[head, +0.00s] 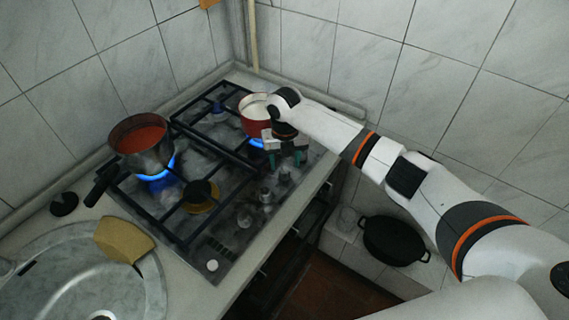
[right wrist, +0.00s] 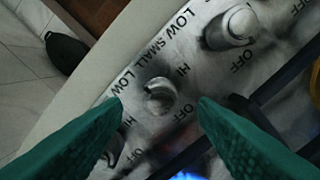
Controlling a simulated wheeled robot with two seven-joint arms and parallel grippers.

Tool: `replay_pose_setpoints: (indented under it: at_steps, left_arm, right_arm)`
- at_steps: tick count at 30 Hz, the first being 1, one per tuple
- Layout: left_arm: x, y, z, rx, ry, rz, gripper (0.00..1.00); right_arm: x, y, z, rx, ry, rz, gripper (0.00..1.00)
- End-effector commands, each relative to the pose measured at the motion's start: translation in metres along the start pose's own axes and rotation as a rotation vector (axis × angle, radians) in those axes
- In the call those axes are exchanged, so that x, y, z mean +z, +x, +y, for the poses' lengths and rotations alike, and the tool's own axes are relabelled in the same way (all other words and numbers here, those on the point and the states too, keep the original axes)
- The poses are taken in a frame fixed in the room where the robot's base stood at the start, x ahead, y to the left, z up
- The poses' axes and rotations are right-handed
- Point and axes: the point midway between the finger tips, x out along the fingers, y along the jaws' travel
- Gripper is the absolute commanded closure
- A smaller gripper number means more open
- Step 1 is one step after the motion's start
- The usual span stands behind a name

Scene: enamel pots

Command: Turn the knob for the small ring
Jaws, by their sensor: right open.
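My right gripper (head: 285,159) is open above the front strip of the stove (head: 228,240), near its far end. In the right wrist view its two green fingers (right wrist: 161,101) stand apart on either side of a metal knob (right wrist: 160,95), with nothing held; I cannot tell contact. A "SMALL" label (right wrist: 150,54) is printed near this knob, with LOW, HI and OFF marks around it. A second knob (right wrist: 236,25) lies up and right. The head view shows knobs (head: 265,195) along the stove's front. My left gripper is not in view.
A dark pan with red contents (head: 140,137) and a red pot with white contents (head: 256,118) stand over blue flames. A ring with a yellowish base (head: 201,194) shows no flame. A sponge (head: 122,239) lies by the sink. A black pot (head: 392,240) sits low, right.

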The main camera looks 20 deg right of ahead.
Motion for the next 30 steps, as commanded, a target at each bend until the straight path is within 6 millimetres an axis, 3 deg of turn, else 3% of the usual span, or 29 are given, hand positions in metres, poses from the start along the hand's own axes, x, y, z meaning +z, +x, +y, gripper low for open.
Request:
replay_pose_setpoints:
  at_steps: [7, 17, 26, 30]
  left_arm:
    - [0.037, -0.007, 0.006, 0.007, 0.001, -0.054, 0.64]
    - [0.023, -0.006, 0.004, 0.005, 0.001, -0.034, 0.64]
    - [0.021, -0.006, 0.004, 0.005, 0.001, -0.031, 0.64]
    - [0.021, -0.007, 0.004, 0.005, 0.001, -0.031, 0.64]
  right_arm:
    - [0.0, 0.028, 0.0, -0.001, 0.0, -0.001, 0.46]
    - [0.0, 0.033, -0.001, -0.001, -0.001, 0.002, 0.46]
    - [0.0, 0.032, 0.0, -0.001, 0.0, 0.001, 0.91]
    - [0.0, 0.032, 0.0, -0.001, 0.005, 0.001, 0.91]
